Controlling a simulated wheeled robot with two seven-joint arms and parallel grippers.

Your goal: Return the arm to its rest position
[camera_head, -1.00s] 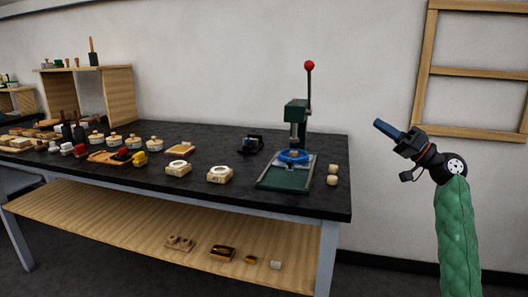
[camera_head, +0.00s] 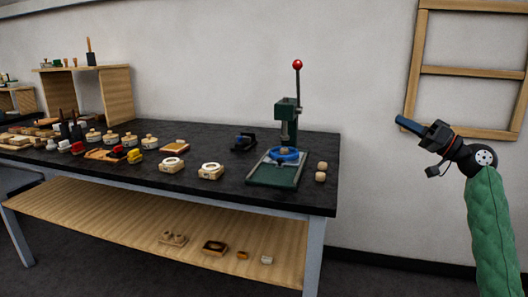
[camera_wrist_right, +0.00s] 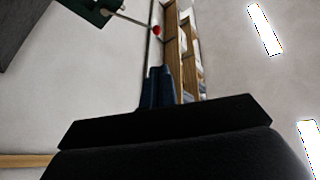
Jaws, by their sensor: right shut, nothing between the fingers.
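My right gripper (camera_head: 402,121) is raised in the air at the right of the head view, to the right of the black-topped workbench (camera_head: 225,190) and apart from it. Its blue fingers are together with nothing between them. They also show in the right wrist view (camera_wrist_right: 158,88), pointing away from the wrist. My right arm (camera_head: 492,225) has a green quilted sleeve and comes up from the lower right. My left gripper is in neither view.
A green lever press (camera_head: 288,112) with a red knob stands at the bench's right end. Two small round wooden pieces (camera_head: 321,172) lie beside it. Several small parts cover the bench's left side. A wooden frame (camera_head: 470,72) hangs on the wall behind my right gripper.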

